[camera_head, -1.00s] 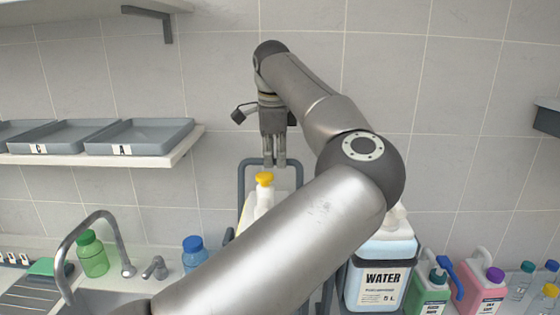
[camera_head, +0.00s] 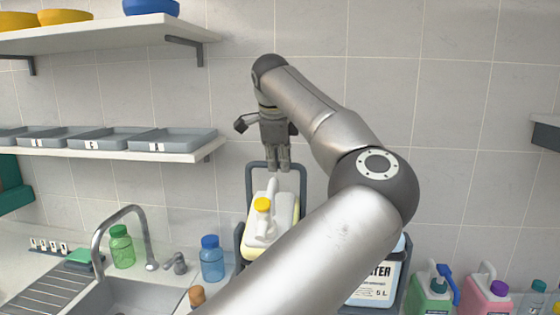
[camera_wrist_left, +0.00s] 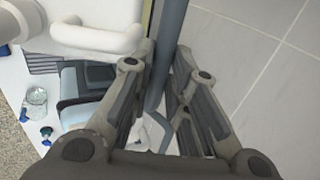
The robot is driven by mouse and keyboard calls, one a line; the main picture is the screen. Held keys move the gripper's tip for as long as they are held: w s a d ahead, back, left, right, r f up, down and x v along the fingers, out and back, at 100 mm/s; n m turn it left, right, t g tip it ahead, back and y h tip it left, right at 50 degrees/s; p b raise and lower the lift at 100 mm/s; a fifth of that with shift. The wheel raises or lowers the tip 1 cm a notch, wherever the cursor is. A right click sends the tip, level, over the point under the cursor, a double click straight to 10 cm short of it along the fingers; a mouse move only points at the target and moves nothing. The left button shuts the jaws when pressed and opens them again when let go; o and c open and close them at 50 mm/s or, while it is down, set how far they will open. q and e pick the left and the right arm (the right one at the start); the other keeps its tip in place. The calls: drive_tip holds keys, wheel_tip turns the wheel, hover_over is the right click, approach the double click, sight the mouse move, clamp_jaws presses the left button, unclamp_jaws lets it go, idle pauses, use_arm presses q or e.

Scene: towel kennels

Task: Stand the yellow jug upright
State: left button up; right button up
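The yellow jug (camera_head: 284,212) is white above and pale yellow below, with a yellow cap. In the head view it appears to lie over on the trolley, cap towards me and handle uppermost. My forearm hides its lower right part. My left gripper (camera_head: 278,168) hangs fingers-down just beyond the jug, by the trolley's grey rail. My right gripper is not in view.
The grey trolley rail (camera_head: 304,182) rises close to the left gripper. A WATER jug (camera_head: 372,292) stands right of the yellow jug, partly behind my arm. Blue (camera_head: 212,260) and green (camera_head: 122,247) bottles stand left by the sink tap. A tray shelf (camera_head: 205,155) hangs at left.

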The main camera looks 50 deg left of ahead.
use_arm(q)
drive_tip(key=shift+o, duration=0.8)
drive_tip(key=shift+f, duration=0.2)
drive_tip(key=shift+r, duration=0.2)
drive_tip(key=v, duration=1.1)
drive_tip(key=shift+r, duration=0.35)
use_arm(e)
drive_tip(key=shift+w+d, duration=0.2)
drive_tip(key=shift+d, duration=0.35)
use_arm(q)
drive_tip(key=shift+s+d, duration=0.1)
